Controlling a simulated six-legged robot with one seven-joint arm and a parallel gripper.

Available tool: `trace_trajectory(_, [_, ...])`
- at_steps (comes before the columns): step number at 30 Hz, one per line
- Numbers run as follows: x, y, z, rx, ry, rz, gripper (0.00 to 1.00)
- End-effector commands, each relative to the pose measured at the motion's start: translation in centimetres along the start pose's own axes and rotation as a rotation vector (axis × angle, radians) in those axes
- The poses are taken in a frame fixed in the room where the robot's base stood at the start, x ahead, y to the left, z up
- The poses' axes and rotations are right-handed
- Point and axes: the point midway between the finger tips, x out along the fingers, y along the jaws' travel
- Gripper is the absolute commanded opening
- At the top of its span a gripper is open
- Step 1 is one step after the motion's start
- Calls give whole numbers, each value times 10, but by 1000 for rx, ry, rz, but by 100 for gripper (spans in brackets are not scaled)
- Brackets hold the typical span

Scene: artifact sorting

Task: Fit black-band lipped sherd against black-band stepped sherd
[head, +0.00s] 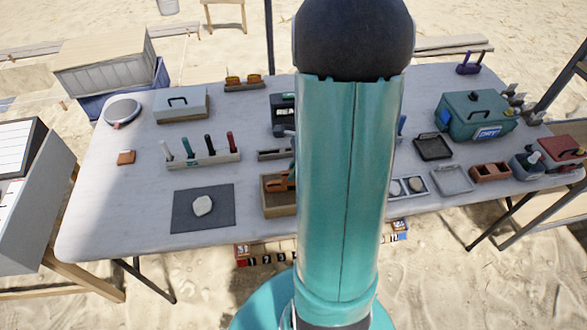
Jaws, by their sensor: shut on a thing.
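My teal arm link fills the middle of the head view and hides part of the table. My gripper is not in view, so what it holds cannot be seen. I cannot make out a black-band lipped sherd or a black-band stepped sherd for certain. A pale rounded piece (202,205) lies on a dark mat (222,222) at the front left of the table. Its markings are too small to read. Two pale pieces (416,184) sit in a compartmented tray just right of my arm; no black band is clear on them.
The grey table (120,200) has clear room at its left front. A rack of brushes (203,160), a grey box (181,105) and a wooden tray (275,207) stand around the mat.

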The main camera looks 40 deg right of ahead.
Motion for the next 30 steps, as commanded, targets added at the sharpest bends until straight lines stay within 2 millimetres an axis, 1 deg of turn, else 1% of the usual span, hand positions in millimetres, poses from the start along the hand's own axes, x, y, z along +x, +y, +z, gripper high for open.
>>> trace_trajectory(30, [22, 0, -9, 1, -1, 1, 0])
